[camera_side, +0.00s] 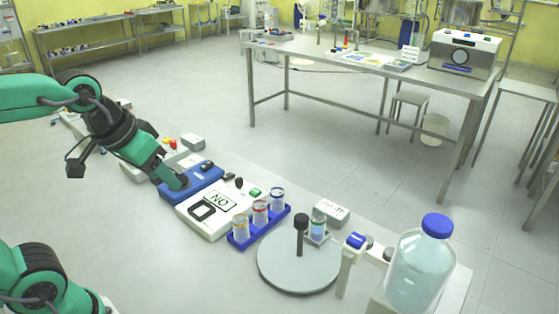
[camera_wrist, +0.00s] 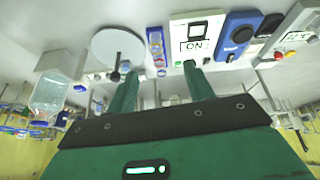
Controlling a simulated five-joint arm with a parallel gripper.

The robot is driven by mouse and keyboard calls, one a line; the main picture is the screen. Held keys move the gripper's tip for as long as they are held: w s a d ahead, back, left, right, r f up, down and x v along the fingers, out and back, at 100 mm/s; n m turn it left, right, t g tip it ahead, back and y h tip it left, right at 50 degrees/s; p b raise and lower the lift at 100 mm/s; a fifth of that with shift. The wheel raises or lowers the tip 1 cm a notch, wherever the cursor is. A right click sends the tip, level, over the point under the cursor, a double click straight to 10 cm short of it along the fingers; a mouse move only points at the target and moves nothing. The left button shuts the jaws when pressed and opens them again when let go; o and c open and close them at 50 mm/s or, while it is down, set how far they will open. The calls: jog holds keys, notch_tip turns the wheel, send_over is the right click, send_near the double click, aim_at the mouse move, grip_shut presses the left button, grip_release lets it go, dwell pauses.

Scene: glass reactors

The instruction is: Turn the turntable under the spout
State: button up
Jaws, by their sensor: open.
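The turntable is a round grey disc (camera_side: 290,276) right of centre in the side view, and it also shows at the top of the wrist view (camera_wrist: 115,42). A black upright post (camera_side: 301,232) stands on it, and a small clear vial (camera_side: 318,230) with bluish contents stands near its back edge. The spout (camera_side: 356,241) is a white stand with a blue part, just right of the disc. My gripper (camera_side: 174,183) is far left of the turntable, over a blue device. In the wrist view its two green fingers (camera_wrist: 157,72) are apart with nothing between them.
A blue rack (camera_side: 255,232) with several small tubes stands left of the turntable. A large blue-capped bottle (camera_side: 420,268) stands right. A small labelled box (camera_side: 331,211) sits behind the disc.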

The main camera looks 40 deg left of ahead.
jog(key=w+d+n+g, duration=0.1)
jog(key=w+d+n, duration=0.15)
jog(key=w, duration=0.35)
jog(key=w+d+n+g, duration=0.1)
jog(key=w+d, duration=0.3)
jog(key=w, duration=0.1)
jog(key=n+g, duration=0.3)
jog(key=n, duration=0.1)
send_over(302, 217)
jog(key=f, duration=0.5)
jog(key=shift+s+a+f, duration=0.25)
jog(key=shift+f, duration=0.15)
jog(key=shift+w+d+f+n, duration=0.15)
jog(key=shift+d+f+n, duration=0.05)
jog(key=shift+d+n, duration=0.1)
jog(key=shift+f, duration=0.15)
jog(key=shift+f, duration=3.75)
grip_shut()
